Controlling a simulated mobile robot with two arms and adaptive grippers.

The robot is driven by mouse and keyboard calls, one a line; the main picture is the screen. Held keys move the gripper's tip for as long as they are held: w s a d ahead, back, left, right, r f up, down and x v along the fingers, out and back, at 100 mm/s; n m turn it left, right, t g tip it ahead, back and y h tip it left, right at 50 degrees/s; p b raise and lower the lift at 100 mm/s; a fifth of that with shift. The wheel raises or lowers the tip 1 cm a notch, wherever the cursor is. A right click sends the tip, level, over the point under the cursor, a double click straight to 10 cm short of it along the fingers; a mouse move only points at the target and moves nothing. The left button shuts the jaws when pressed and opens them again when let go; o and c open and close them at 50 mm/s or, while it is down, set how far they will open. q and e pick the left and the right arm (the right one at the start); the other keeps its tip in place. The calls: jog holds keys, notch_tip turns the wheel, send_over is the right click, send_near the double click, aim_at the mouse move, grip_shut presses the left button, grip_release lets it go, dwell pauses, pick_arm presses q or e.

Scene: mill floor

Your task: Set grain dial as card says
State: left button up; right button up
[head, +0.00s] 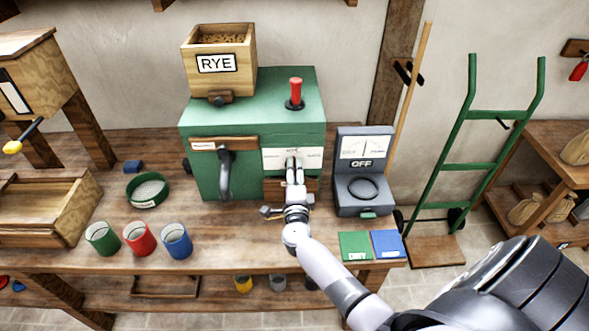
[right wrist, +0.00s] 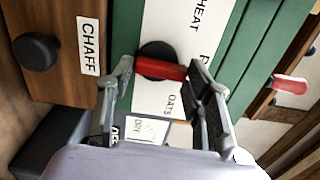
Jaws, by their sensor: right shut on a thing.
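The grain dial (right wrist: 150,48) has a dark round hub and a red handle (right wrist: 162,69). It sits on a white plate (right wrist: 180,30) with lettering that reads in part "HEAT", "R" and "OATS". My right gripper (right wrist: 164,72) is shut on the red handle, a finger at each end. In the head view, my right gripper (head: 294,163) reaches the white plate (head: 278,158) on the green mill's front and hides the dial. No setting card is readable; a small pale label (head: 203,146) on the mill is too small to read. My left gripper is not in view.
A RYE hopper (head: 246,70) and a red-knobbed lever (head: 296,92) top the mill (head: 262,125). A grey meter reading OFF (head: 362,200) stands right of it. Green (head: 355,246) and blue (head: 387,243) mats lie in front. Three cups (head: 138,239) stand left.

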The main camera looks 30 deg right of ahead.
jog(key=shift+f, duration=0.1)
dwell(0.5)
jog(key=o, duration=1.1)
jog(key=shift+o, duration=0.2)
jog(key=v, duration=1.2)
